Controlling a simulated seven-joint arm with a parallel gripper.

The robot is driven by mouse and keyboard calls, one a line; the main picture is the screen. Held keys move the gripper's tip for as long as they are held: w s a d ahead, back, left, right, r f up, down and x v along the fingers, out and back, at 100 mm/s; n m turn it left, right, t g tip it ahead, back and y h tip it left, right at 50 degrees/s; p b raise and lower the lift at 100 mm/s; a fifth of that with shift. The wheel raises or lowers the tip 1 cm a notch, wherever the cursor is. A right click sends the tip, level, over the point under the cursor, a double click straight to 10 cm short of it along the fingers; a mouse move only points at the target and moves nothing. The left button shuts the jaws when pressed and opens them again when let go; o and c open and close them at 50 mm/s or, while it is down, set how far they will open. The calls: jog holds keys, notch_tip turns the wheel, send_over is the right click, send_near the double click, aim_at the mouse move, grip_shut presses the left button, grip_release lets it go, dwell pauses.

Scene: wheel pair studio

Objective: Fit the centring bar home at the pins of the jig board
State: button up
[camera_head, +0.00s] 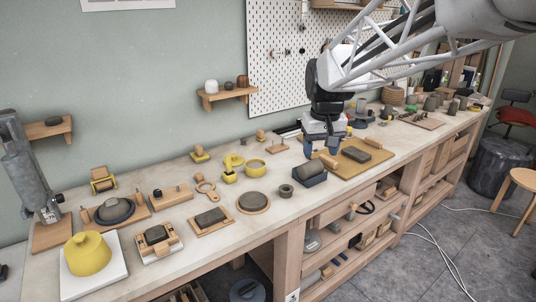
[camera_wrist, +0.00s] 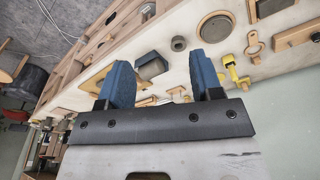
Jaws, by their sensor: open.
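My gripper (camera_head: 321,150) is open, its two blue fingers pointing down above the back middle of the bench. In the wrist view my gripper (camera_wrist: 158,72) has nothing held between its fingers. I cannot tell for certain which piece is the centring bar or which is the jig board. A wooden bar with dark knobs (camera_head: 172,195) lies at the left part of the bench. A tan board (camera_head: 352,168) lies just right of my gripper, bearing a dark block (camera_head: 373,142) and a short wooden piece (camera_head: 328,161). No pins can be made out there.
A dark blue box (camera_head: 310,181) stands just in front of my gripper; it also shows in the wrist view (camera_wrist: 151,68). A pegboard (camera_head: 285,70) hangs behind.

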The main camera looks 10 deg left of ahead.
jog(key=w+a+f+n, duration=0.1)
jog(key=w+a+f, duration=0.1)
jog(key=w+a, duration=0.65)
jog(key=n+g, duration=0.1)
jog(key=n, duration=0.3)
send_over(200, 175)
notch_tip(200, 175, down, 19)
jog(key=shift+w+f, duration=0.1)
jog(key=shift+w, duration=0.05)
jog(key=shift+f, duration=1.25)
jog(key=shift+f, duration=0.15)
